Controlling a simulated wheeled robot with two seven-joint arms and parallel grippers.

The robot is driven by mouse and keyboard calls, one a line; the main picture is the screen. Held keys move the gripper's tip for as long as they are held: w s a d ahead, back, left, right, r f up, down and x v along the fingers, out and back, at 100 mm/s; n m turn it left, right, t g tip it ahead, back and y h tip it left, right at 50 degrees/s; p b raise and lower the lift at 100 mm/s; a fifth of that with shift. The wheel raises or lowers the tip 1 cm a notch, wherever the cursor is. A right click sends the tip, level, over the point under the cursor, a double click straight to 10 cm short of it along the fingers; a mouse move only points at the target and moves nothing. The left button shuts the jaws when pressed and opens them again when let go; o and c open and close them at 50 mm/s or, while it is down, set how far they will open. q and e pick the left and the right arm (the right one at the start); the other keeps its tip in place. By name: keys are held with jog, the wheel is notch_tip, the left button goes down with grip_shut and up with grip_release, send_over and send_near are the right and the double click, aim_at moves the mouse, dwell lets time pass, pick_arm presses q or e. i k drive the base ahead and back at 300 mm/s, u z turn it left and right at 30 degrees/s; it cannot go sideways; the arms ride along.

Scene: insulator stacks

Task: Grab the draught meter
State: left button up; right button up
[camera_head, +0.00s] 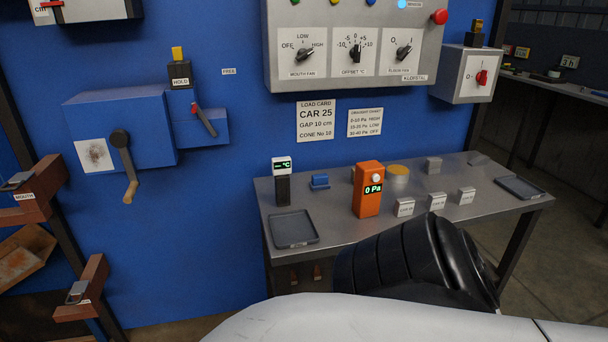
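The draught meter appears to be the upright orange device (368,190) on the metal table, with a green "0 Pa" readout and a round pale part above it. It stands near the middle of the table, with some small items close beside and behind it. A white and black part of my own arm fills the bottom of the view, in front of the table's front edge. Neither of my grippers shows, so I cannot see whether they hold anything.
The table (345,230) also bears a black handheld meter (282,181), a grey tray (294,229), a blue block (320,182), a yellow-topped tin (398,174), several small labelled blocks and a dark tray (520,187). A control panel (353,45) hangs above. A blue crank box (122,125) is at left.

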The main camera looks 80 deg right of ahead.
aim_at(367, 194)
jog(key=i, duration=0.45)
jog(key=z, duration=1)
